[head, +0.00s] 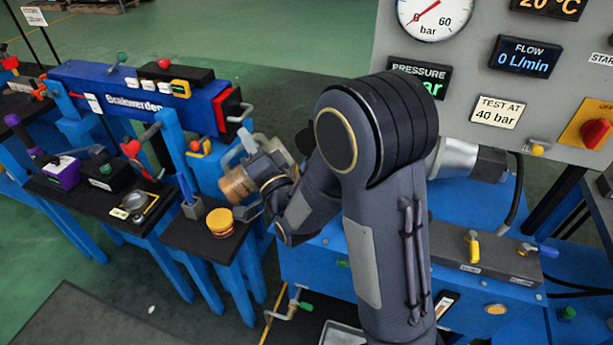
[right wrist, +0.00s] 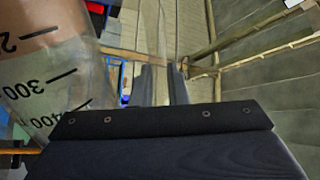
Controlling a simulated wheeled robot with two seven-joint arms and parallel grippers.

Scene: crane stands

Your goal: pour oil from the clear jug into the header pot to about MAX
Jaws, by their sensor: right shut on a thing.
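The clear jug (head: 238,184) is at the middle left of the head view, tilted, with amber-brown oil in its lower left part. It also shows close up at the left of the right wrist view (right wrist: 40,88), with black scale marks and numbers. My right gripper (head: 268,186) is shut on the jug, beside the blue stand. Its fingers also show in the right wrist view (right wrist: 160,84). I cannot make out the header pot or its MAX mark for certain; my arm hides part of that area. My left gripper is not in view.
A yellow round tin (head: 220,222) and a blue tool in a grey block (head: 190,197) stand on the small black shelf below the jug. A blue crane beam (head: 140,92) lies behind. The grey gauge panel (head: 480,70) stands at right.

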